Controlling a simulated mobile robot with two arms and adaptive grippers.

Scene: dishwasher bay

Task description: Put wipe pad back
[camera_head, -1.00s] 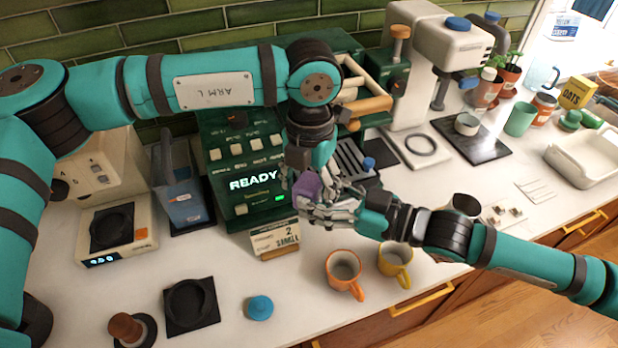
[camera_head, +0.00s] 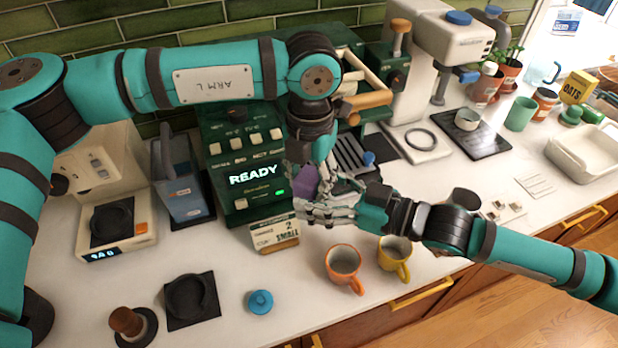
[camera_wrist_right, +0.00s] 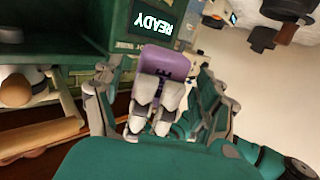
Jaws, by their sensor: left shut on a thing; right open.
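A purple block-like pad (camera_head: 308,181), which I take to be the wipe pad, is held in the air in front of the green coffee machine. My left gripper (camera_head: 318,172) points down and is shut on it. My right gripper (camera_head: 322,205) reaches in from the right, open, with its fingers close to the pad. In the right wrist view the pad (camera_wrist_right: 168,62) sits at the tips of pale fingers between my right gripper's spread fingers (camera_wrist_right: 160,95). Contact between the right fingers and pad cannot be told. The crowded fingers partly hide the pad.
A small sign (camera_head: 274,234) stands just below the grippers. An orange mug (camera_head: 343,262) and a yellow mug (camera_head: 394,256) stand near the counter's front edge. A blue knob-like object (camera_head: 260,302), a black square holder (camera_head: 190,300) and a tamper (camera_head: 130,325) are at front left.

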